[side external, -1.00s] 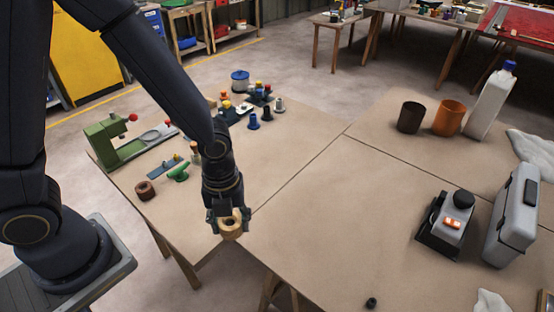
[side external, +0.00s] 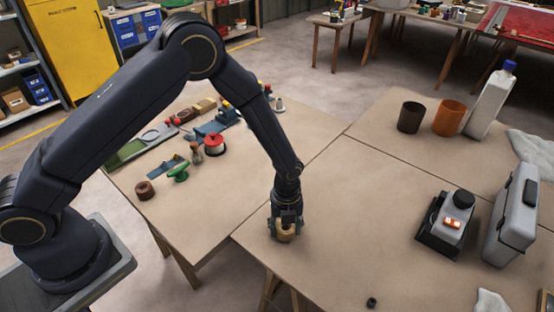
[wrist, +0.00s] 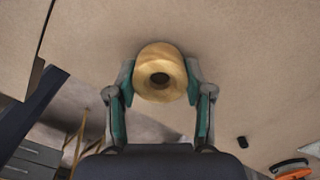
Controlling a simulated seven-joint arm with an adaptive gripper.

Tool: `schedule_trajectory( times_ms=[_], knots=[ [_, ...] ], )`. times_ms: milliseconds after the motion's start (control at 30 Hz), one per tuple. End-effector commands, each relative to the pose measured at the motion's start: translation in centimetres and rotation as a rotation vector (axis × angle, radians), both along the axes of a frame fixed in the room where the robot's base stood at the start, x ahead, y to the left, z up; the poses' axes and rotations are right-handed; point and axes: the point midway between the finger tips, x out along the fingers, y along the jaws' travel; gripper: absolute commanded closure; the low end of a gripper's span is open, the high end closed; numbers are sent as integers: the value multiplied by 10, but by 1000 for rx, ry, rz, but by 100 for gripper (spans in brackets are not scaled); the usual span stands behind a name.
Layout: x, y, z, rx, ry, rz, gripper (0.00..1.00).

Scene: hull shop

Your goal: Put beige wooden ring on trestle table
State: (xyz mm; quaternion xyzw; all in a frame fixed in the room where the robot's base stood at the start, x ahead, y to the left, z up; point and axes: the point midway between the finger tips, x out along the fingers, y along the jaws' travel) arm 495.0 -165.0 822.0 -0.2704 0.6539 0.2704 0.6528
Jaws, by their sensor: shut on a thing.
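The beige wooden ring (side external: 285,236) is between the fingers of my gripper (side external: 284,227), low over the front-left part of the right-hand trestle table (side external: 350,230). In the wrist view the ring (wrist: 160,72) shows its dark hole, and the two green-lined fingers of my gripper (wrist: 160,88) are shut on its sides. I cannot tell whether the ring touches the tabletop. The ring's upper part is hidden by the gripper in the side view.
A dark brown ring (side external: 145,190) and a green part (side external: 178,172) lie on the left table among several small items. A grey-black device (side external: 446,225), a grey case (side external: 513,215), an orange cup (side external: 449,118) and a small dark piece (side external: 371,302) are to the right. The table's middle is clear.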

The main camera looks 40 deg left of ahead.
Motion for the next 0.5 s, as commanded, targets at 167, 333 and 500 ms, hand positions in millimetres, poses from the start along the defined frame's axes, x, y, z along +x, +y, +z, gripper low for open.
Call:
schedule_trajectory(
  times_ms=[167, 333, 500],
  knots=[
    [1, 0, -7, -1, -3, -1, 83],
    [0, 0, -7, -1, -2, 0, 83],
    [0, 0, -10, -1, -2, 0, 43]
  ],
)
